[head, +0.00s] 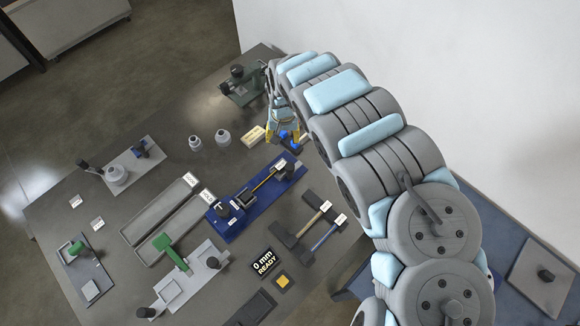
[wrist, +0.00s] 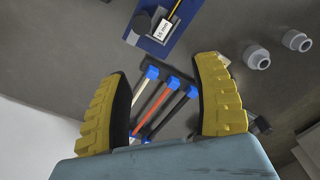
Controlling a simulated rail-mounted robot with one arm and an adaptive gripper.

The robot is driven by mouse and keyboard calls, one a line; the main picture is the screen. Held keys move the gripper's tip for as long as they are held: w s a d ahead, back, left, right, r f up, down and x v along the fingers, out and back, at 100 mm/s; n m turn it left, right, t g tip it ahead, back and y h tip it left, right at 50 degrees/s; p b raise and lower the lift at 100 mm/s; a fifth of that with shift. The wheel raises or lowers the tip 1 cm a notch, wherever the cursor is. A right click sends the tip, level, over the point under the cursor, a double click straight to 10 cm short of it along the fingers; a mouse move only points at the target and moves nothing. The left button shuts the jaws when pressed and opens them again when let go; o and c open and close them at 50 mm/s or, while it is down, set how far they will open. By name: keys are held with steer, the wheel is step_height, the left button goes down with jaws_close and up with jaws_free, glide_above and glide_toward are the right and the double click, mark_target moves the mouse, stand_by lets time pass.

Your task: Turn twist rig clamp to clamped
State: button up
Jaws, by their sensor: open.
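My gripper (head: 283,132) is over the far part of the bench in the head view, with its yellow fingers apart. In the wrist view my gripper (wrist: 161,72) is open and empty. Below and between its fingers lie cable samples (wrist: 162,105) with blue ends. A blue rig (head: 262,206) holds a yellow cable and a dark clamp block; it stands nearer the camera than my gripper. Its end shows at the top of the wrist view (wrist: 148,44), with a grey knob and a "15 mm" label. No legible label tells which rig is the twist rig, and I cannot tell its clamp's state.
A dark green device (head: 240,88) stands at the far corner. Grey weights (head: 223,137) stand left of my gripper.

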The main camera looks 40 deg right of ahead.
steer(key=s, duration=0.3)
glide_above(290, 166)
steer(key=shift+g, duration=0.3)
steer(key=shift+w+a+f, duration=0.1)
steer(key=shift+w+f, duration=0.05)
steer(key=shift+f, duration=7.15)
steer(key=shift+w+f+b, duration=0.1)
steer(key=shift+f+b, duration=0.3)
steer(key=shift+f, duration=0.9)
